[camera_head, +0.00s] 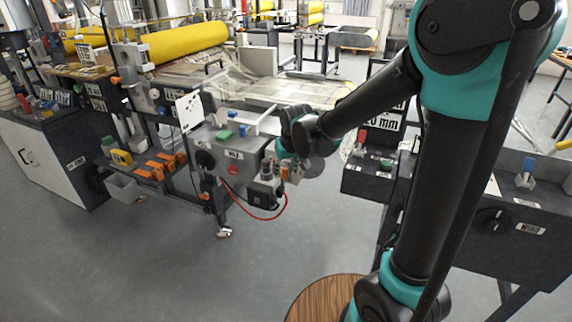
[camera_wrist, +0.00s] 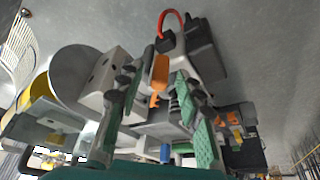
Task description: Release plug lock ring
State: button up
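My gripper (camera_wrist: 164,66) has its two green-padded fingers spread apart in the wrist view. An orange part (camera_wrist: 160,73), which may be the plug lock ring, shows between the fingertips, with a gap on its right side. I cannot tell whether the left finger touches it. A black plug-like block (camera_wrist: 203,48) with a red cable (camera_wrist: 172,14) lies just beyond. In the head view my wrist hides most of my gripper, close to the black block (camera_head: 264,190) and its red cable (camera_head: 262,217) at the machine's front corner.
A grey control box (camera_head: 228,155) with green and blue switches stands left of my wrist. A dark panel (camera_head: 375,178) with levers is on the right. Orange clamps (camera_head: 160,166) sit on a shelf at left.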

jog(key=v, duration=1.1)
jog(key=shift+r, duration=0.4)
jog(key=shift+s+d, duration=0.1)
jog(key=shift+s, duration=0.05)
